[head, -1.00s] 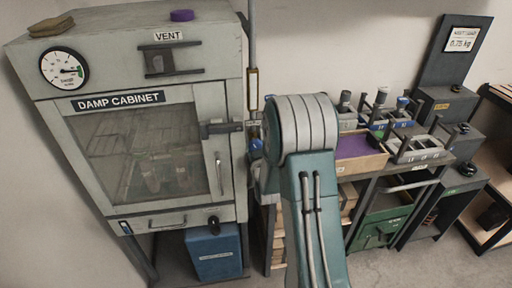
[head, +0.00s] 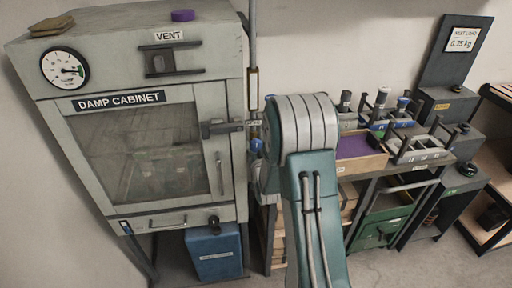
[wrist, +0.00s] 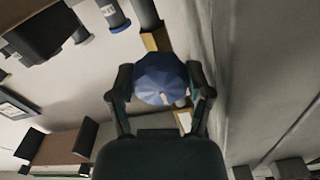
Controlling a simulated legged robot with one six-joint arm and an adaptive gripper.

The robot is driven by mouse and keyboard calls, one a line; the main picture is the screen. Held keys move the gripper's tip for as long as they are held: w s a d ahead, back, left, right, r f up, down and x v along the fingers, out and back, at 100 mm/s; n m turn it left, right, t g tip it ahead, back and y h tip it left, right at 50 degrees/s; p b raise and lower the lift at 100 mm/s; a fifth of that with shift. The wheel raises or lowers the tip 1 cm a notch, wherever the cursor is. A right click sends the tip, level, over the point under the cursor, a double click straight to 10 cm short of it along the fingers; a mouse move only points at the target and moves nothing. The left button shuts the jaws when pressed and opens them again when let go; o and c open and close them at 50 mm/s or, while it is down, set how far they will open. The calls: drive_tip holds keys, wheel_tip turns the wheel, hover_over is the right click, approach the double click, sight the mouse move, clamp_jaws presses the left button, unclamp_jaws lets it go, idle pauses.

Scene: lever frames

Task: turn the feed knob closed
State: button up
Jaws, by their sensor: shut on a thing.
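A blue faceted feed knob (wrist: 160,78) sits between the two dark fingers of my gripper (wrist: 161,94) in the wrist view. The fingers are shut on it from both sides. In the head view, a bit of the blue knob (head: 257,146) shows just left of my arm, beside the upright pipe to the right of the damp cabinet (head: 120,180). My arm hides most of the gripper there. I cannot tell the knob's angle.
A bench with a purple-lined tray (head: 375,163) and several racks stands to the right.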

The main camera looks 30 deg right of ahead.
drive_tip(key=shift+f, duration=0.15)
drive_tip(key=o, duration=0.9)
